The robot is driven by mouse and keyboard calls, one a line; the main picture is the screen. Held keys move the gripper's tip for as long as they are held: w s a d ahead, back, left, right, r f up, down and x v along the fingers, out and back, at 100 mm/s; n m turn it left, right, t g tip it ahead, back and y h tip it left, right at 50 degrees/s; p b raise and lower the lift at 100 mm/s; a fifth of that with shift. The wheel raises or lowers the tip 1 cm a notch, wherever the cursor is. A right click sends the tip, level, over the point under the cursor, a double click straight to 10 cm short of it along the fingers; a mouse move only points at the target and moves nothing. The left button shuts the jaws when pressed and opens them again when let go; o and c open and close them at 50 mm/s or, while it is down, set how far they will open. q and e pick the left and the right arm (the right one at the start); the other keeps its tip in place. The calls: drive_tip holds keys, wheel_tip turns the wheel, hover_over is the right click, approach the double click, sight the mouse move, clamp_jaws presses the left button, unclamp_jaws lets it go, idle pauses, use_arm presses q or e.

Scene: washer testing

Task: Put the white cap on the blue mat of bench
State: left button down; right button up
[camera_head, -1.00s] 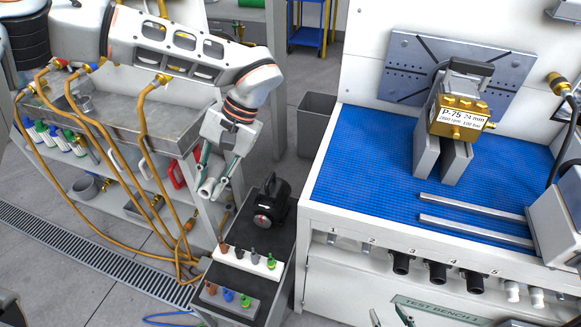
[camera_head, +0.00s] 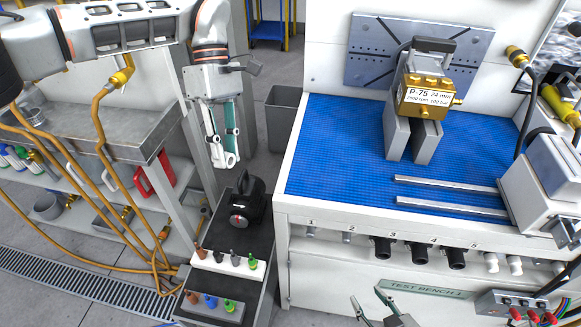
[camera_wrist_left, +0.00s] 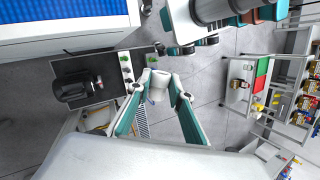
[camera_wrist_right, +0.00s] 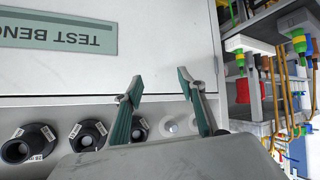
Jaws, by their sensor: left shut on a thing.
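My left gripper (camera_head: 226,164) hangs fingers-down left of the bench, above the black cart. In the left wrist view the left gripper (camera_wrist_left: 159,92) is shut on the white cap (camera_wrist_left: 159,82) between its fingertips. In the head view the fingers mostly hide the cap. The blue mat (camera_head: 335,150) covers the bench top, to the right of the left gripper; a strip of the mat shows in the left wrist view (camera_wrist_left: 60,14). My right gripper (camera_head: 370,304) is open and empty in front of the bench, below the mat's level; it also shows in the right wrist view (camera_wrist_right: 160,84).
On the mat stand a gold pump (camera_head: 427,96) on grey supports and two metal bars (camera_head: 450,188). A grey box (camera_head: 545,185) is at the right. The mat's left part is free. A black cart (camera_head: 240,210) with small fittings stands beside the bench. Ports line the bench front.

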use_arm(q)
drive_tip(key=w+d+r+n+t+h+b, duration=0.1)
drive_tip(key=w+d+r+n+t+h, duration=0.3)
drive_tip(key=d+n, duration=0.5)
wheel_tip(320, 180, up, 8)
drive_tip(key=n+t+b, duration=0.2)
drive_tip(key=n+t, duration=0.1)
drive_tip(key=n, duration=1)
hover_over(294, 163)
drive_tip(key=a, duration=0.1)
drive_tip(key=shift+y, duration=0.4)
drive_tip(key=f, duration=0.4)
drive_tip(key=f+b, duration=0.1)
drive_tip(key=f, duration=0.9)
drive_tip(key=shift+s+a+f, duration=0.2)
drive_tip(key=shift+s, duration=0.05)
drive_tip(key=shift+f+b, duration=0.3)
drive_tip(key=shift+f, duration=0.5)
wheel_tip(294, 163, down, 4)
drive_tip(key=shift+r, duration=0.1)
use_arm(e)
drive_tip(key=f, duration=0.2)
drive_tip(key=d+f, duration=0.1)
drive_tip(key=shift+w+f, duration=0.1)
drive_tip(key=shift+f, duration=0.25)
use_arm(q)
drive_tip(key=c, duration=1.8)
unclamp_jaws()
